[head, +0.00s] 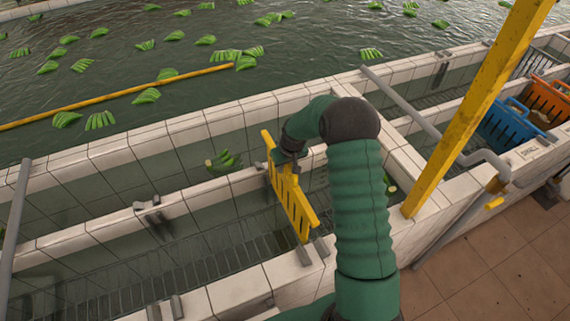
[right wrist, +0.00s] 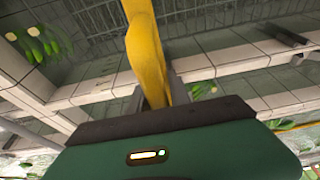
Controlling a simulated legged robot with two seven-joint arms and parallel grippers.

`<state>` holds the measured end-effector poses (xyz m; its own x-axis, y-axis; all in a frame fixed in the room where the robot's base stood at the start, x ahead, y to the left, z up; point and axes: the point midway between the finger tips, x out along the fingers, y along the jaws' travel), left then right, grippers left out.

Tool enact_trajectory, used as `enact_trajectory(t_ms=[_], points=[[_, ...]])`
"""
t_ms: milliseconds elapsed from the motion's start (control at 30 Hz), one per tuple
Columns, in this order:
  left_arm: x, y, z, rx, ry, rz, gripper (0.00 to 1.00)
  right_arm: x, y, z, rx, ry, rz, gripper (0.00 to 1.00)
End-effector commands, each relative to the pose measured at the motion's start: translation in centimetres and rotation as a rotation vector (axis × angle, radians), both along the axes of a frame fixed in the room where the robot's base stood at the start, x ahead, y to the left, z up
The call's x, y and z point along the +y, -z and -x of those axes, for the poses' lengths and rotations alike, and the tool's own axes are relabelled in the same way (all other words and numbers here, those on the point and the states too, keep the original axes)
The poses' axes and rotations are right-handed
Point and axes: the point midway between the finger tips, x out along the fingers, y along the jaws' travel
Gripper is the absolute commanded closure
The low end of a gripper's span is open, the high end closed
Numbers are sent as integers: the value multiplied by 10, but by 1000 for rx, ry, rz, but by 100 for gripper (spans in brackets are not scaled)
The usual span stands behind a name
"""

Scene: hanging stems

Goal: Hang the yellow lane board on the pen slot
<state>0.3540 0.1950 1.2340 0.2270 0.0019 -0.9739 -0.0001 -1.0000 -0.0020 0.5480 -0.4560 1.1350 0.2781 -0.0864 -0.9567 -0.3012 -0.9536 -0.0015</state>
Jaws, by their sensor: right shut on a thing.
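The yellow lane board (head: 294,205) is a slatted panel standing upright across the pen channel, between the middle and near tiled walls. My right gripper (head: 285,162) is shut on its upper part. In the right wrist view the board (right wrist: 145,45) passes between the gripper's grey fingers (right wrist: 162,92). Grey slot brackets (head: 312,251) stand on the near wall by the board's near end. Whether the board sits in them or hangs just above, I cannot tell. Another bracket pair (head: 148,208) on the middle wall is empty. My left gripper is out of view.
Green bananas (head: 222,160) float in the channel beyond the middle wall. A yellow post (head: 475,115) and a grey pipe rail (head: 435,130) stand right of my arm. Blue (head: 508,124) and orange (head: 547,100) crates sit at the far right.

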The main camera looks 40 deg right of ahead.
Motion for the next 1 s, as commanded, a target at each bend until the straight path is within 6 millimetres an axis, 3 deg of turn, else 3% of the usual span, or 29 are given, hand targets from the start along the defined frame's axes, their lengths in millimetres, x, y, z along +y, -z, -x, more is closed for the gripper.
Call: enact_trajectory(t_ms=[1000], points=[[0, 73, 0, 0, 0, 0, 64, 0, 106, 0, -1, 1, 0, 100]])
